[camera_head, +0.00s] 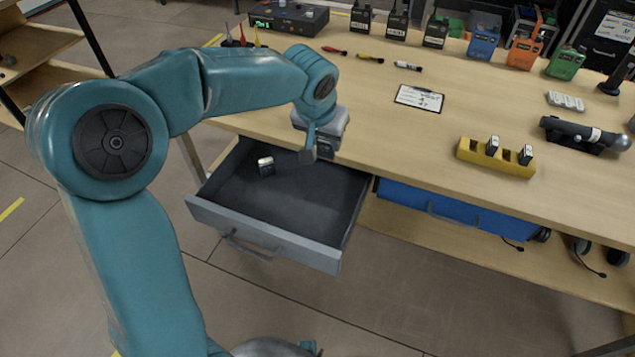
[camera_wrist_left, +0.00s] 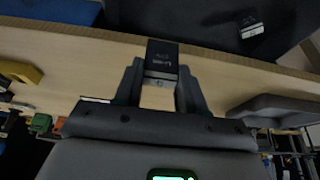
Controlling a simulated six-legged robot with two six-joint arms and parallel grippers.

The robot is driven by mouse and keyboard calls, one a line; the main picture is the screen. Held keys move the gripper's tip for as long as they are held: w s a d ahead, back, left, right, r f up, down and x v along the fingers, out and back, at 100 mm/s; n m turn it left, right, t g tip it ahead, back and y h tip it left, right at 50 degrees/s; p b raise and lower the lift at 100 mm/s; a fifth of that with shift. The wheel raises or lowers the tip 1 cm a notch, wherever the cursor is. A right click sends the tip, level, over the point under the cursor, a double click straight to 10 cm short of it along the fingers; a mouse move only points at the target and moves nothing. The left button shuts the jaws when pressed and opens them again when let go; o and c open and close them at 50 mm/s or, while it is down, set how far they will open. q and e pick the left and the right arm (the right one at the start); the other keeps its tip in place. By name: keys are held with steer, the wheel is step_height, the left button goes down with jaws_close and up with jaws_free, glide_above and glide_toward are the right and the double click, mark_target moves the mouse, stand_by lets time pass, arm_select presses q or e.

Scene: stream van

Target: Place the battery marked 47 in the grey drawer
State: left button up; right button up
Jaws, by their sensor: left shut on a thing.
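The grey drawer (camera_head: 268,235) stands open below the table's left front edge. A small battery (camera_head: 265,166) lies in it towards the left; it also shows in the left wrist view (camera_wrist_left: 250,25). My left gripper (camera_head: 308,156) is over the table's front edge, at the drawer's back right. In the left wrist view its fingers (camera_wrist_left: 160,85) are shut on a dark battery (camera_wrist_left: 162,56) with a pale end. The number on the held battery is too small to read. In the head view the arm and gripper hide that battery. My right gripper is not in view.
A yellow holder (camera_head: 480,160) with two batteries stands on the table (camera_head: 380,120), right of a clipboard (camera_head: 419,98). A closed blue drawer (camera_head: 455,212) is right of the grey one. Several radios (camera_head: 484,40) line the back. A flashlight (camera_head: 580,133) lies at the right.

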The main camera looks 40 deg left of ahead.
arm_select(q)
step_height(320, 180, down, 13)
steer(key=b, duration=0.2)
steer(key=shift+w+f+b, duration=0.1)
steer(key=shift+f+b, duration=0.05)
steer(key=shift+b, duration=0.15)
steer(key=shift+f, duration=0.2)
steer(key=o, duration=1.2)
steer(key=shift+r, duration=0.1)
steer(key=shift+c, duration=0.2)
